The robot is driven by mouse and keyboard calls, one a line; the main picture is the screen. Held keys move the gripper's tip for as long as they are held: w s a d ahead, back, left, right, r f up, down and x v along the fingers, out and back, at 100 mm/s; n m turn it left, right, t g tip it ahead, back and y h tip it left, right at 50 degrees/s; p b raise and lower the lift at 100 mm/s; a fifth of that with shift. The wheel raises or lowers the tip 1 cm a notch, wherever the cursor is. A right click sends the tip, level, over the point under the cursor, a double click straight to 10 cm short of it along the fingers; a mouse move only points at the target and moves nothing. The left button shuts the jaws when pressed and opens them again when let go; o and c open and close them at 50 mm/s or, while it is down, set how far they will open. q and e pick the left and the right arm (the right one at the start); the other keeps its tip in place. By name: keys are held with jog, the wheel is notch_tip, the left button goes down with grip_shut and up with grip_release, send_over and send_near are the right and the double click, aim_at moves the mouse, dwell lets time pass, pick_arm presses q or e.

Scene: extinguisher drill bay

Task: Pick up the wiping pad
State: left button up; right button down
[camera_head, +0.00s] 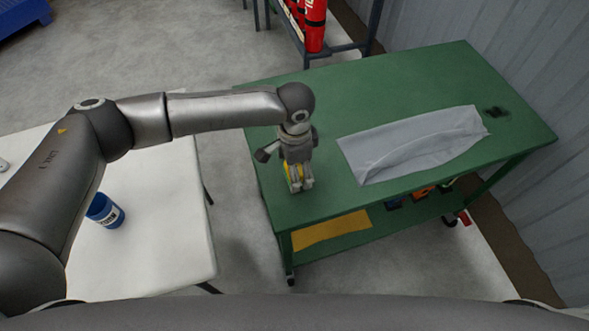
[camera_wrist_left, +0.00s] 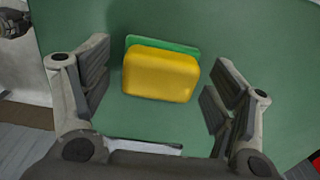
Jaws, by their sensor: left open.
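The wiping pad (camera_wrist_left: 160,74) is a yellow block with a green layer along its far edge. It lies on the green cart top (camera_head: 400,85) near the cart's left end. In the head view only a bit of its yellow shows, mostly hidden by my left gripper (camera_head: 299,186). In the left wrist view my left gripper (camera_wrist_left: 157,92) is open, with one finger on each side of the pad. Gaps show between the pad and both fingers. My right gripper is not in view.
A grey cloth (camera_head: 415,145) lies on the cart top, with a small dark item (camera_head: 497,112) to its right. A yellow sheet (camera_head: 330,230) is on the lower shelf. A white table (camera_head: 165,225) with a blue can (camera_head: 105,211) stands left. Red extinguishers (camera_head: 315,25) stand behind.

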pick_arm(q)
jog(key=c, duration=1.2)
jog(key=shift+r, duration=0.1)
jog(key=shift+r, duration=0.5)
jog(key=s+d+r, duration=0.2)
jog(key=s+r, duration=0.1)
jog(key=r, duration=0.1)
jog(key=s+d+r, duration=0.3)
jog(key=s+r, duration=0.1)
jog(key=s+d+r, duration=0.3)
jog(key=s+r, duration=0.1)
jog(key=shift+s+b, duration=0.2)
jog(key=shift+b, duration=0.2)
